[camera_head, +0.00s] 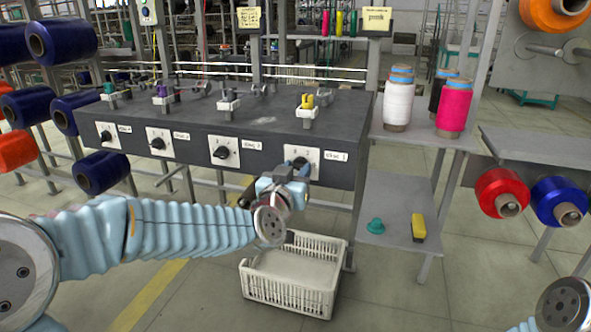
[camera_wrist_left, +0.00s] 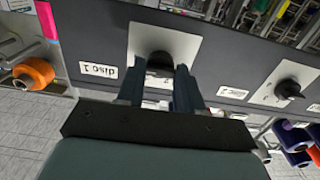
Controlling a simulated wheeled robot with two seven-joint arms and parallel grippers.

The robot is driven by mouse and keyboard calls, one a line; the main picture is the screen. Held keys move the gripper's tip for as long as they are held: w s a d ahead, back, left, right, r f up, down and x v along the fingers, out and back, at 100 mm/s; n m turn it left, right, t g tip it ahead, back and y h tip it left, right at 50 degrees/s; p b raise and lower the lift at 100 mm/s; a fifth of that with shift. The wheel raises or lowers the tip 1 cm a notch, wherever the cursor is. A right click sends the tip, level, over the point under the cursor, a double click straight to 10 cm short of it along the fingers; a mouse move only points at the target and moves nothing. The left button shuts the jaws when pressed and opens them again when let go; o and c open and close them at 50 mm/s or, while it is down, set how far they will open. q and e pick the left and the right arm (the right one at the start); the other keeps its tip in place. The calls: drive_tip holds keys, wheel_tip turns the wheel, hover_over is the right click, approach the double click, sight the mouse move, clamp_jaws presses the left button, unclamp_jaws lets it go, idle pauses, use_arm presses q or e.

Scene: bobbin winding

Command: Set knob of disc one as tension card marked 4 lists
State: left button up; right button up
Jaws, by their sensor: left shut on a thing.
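The knob of disc one (camera_wrist_left: 160,60) is dark and sits on a pale dial plate (camera_wrist_left: 185,45) beside the label "disc 1" (camera_wrist_left: 98,70). My left gripper (camera_head: 297,172) reaches the right end of the machine's front panel. In the left wrist view its two fingers (camera_wrist_left: 158,82) stand on either side of the knob, shut on it. The knob's pointer and most scale marks are hidden. Two yellow cards, a left one (camera_head: 248,18) and a right one (camera_head: 376,20), hang above the machine; their writing is too small to read. My right gripper is out of view.
The dark winding machine (camera_head: 200,135) carries more knobs, such as the disc two knob (camera_head: 222,152), left of my gripper. A white crate (camera_head: 290,275) stands on the floor below. Cones of white (camera_head: 398,103) and pink thread (camera_head: 454,108) stand on a shelf to the right.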

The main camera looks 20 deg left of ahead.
use_arm(q)
drive_tip(key=shift+f, duration=0.1)
idle(0.3)
drive_tip(key=o, duration=1)
drive_tip(key=shift+o, duration=0.2)
drive_tip(key=shift+s, duration=0.15)
drive_tip(key=s, duration=1.3)
drive_tip(key=shift+s+a, duration=0.2)
drive_tip(key=shift+s, duration=0.05)
